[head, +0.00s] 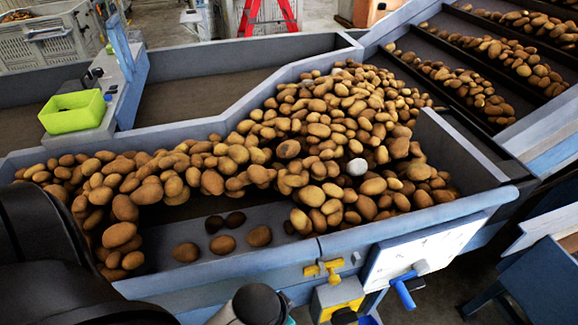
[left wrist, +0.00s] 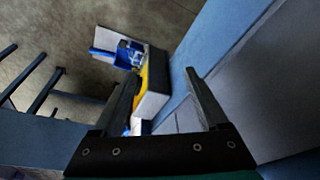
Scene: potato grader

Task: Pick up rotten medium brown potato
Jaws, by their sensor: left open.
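Another dark potato (head: 289,149) lies in the heap, and one more dark one (head: 290,227) sits at the heap's front edge, partly hidden. I cannot tell which is the medium one. My left gripper (left wrist: 163,72) is open and empty in the left wrist view, facing the outside of the machine, with no potato between its fingers. My right gripper is not in view.
A large potato heap (head: 330,115) fills the trough, whose front wall (head: 290,258) stands before it. A yellow-and-white box (head: 338,293) and a white panel (head: 425,250) with a blue handle hang outside. A green bin (head: 73,112) stands at the left.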

